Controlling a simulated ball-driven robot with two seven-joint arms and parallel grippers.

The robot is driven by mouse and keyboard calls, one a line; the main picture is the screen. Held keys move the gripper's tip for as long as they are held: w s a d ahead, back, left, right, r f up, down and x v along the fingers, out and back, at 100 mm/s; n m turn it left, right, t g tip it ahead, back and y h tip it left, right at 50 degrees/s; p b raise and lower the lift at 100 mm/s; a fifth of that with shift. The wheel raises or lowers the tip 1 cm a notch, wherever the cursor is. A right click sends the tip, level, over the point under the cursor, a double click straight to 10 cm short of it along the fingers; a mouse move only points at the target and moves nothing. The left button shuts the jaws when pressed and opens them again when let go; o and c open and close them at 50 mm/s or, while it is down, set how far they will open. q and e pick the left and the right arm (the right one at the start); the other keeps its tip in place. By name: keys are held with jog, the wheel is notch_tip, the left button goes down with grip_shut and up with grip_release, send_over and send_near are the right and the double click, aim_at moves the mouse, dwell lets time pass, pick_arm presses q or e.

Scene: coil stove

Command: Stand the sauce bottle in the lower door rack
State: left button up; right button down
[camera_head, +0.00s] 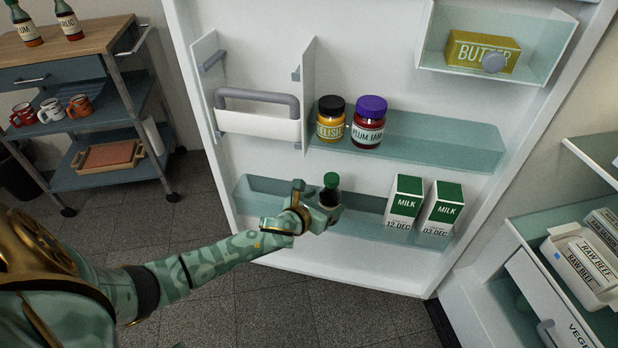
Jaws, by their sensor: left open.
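The sauce bottle (331,182), dark with a green cap, is upright at the lower door rack (365,233), left of the milk cartons. My left gripper (325,210) is open around the bottle's lower part, with its fingers beside it. The gripper hides the bottle's label and base, so I cannot see exactly how the base meets the rack floor. My right gripper is not in view.
Two milk cartons (404,205) stand in the lower rack's right part. A relish jar (331,120) and a plum jam jar (369,122) stand on the middle rack above. Butter (481,52) is at upper right. A cart (95,110) stands left.

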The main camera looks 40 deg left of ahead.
pick_arm(q)
jog(key=p+v, duration=0.3)
jog(key=v, duration=0.4)
jog(key=s+f+n+g, duration=0.9)
jog(key=s+f+n, duration=0.9)
jog(key=s+f, duration=1.05)
jog(key=s+d+f+n+g, duration=0.1)
jog(key=s+n, duration=0.3)
jog(key=s, duration=0.7)
jog(key=s+d+n+g, duration=0.3)
jog(key=s+n, duration=0.2)
jog(key=s, duration=0.6)
jog(key=s+d+f+n+g, duration=0.1)
jog(key=s+d+n, duration=0.2)
jog(key=s, duration=0.8)
jog(key=shift+s+f+n+g, duration=0.3)
jog(key=shift+s+n+g, duration=0.1)
jog(key=shift+n, duration=0.6)
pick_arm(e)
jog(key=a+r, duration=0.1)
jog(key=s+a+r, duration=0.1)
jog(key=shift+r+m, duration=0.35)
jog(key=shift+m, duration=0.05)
pick_arm(q)
jog(key=shift+w, duration=0.15)
jog(key=shift+c, duration=0.3)
